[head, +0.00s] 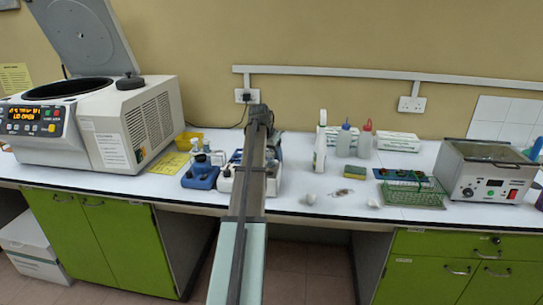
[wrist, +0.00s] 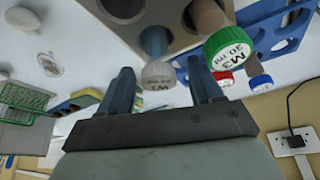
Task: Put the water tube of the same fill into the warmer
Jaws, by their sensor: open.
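My gripper (wrist: 160,70) is open in the wrist view. Its two blue fingers stand on either side of a tube with a pale grey cap (wrist: 158,74), marked something like "W3". That tube's bluish body sits at a hole in a grey block. To its right is a green-capped tube (wrist: 229,48) marked "M3 30 ml". In the head view my arm hides my gripper and most of a white unit (head: 226,184) in mid-bench. A steel-topped heated box (head: 488,172) with a display stands at the right; I cannot tell which unit is the warmer.
A blue rack (wrist: 285,35) is beside tubes with red (wrist: 223,77) and blue (wrist: 261,82) caps. In the head view, an open-lidded centrifuge (head: 150,125) stands left, and a green wire rack (head: 415,195) stands right.

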